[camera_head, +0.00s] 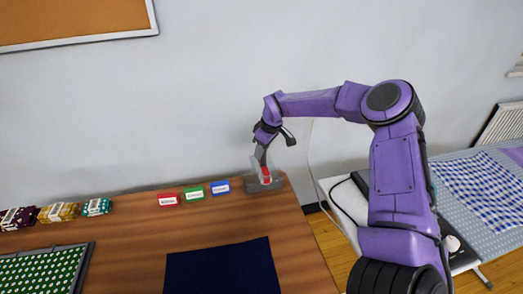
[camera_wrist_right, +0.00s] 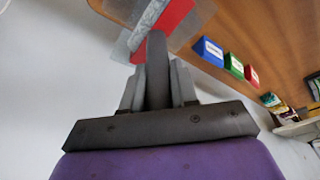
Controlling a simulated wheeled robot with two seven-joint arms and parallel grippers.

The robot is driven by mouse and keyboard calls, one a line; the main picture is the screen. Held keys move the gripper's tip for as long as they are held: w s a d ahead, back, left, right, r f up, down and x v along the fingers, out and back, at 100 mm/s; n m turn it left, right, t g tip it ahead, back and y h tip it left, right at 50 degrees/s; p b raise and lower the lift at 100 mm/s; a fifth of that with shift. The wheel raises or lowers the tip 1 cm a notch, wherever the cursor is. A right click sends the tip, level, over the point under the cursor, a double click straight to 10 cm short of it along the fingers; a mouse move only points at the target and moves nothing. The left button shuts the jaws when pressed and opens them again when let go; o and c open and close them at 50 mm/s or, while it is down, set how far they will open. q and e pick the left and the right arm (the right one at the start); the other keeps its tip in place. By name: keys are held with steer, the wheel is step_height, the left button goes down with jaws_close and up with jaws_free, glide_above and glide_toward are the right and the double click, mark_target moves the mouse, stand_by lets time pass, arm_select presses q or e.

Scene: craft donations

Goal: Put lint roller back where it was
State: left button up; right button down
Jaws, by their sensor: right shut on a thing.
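My right gripper (camera_head: 263,162) points down over the back right corner of the wooden table and is shut on the lint roller (camera_head: 266,175), of which a small red part shows. In the right wrist view the lint roller (camera_wrist_right: 174,22) shows red with a grey speckled part beside it, at the fingertips. A grey, partly see-through holder (camera_head: 258,186) stands on the table around or right behind the red part. I cannot tell whether the roller rests in it. My left gripper is not in view.
Red (camera_head: 168,199), green (camera_head: 194,193) and blue (camera_head: 220,187) labelled blocks stand left of the holder. A dark mat (camera_head: 222,270) lies in front. Patterned bundles (camera_head: 58,212) and a green dotted tray (camera_head: 45,272) are at left. The table's right edge is close to the holder.

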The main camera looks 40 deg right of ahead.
steer(key=shift+s+f, duration=0.1)
steer(key=shift+f, duration=0.1)
steer(key=c, duration=1.1)
jaws_free()
steer(key=shift+o, duration=1.1)
steer(key=shift+f, duration=0.15)
step_height(320, 180, up, 2)
steer(key=shift+r+p, duration=0.25)
steer(key=shift+p, duration=0.85)
steer(key=shift+s+d+r+b, duration=0.1)
steer(key=shift+r+b, duration=0.5)
steer(key=shift+b, duration=0.2)
steer(key=b+v, duration=0.1)
steer(key=v, duration=0.8)
steer(key=shift+s+r, duration=0.25)
steer(key=shift+r, duration=0.05)
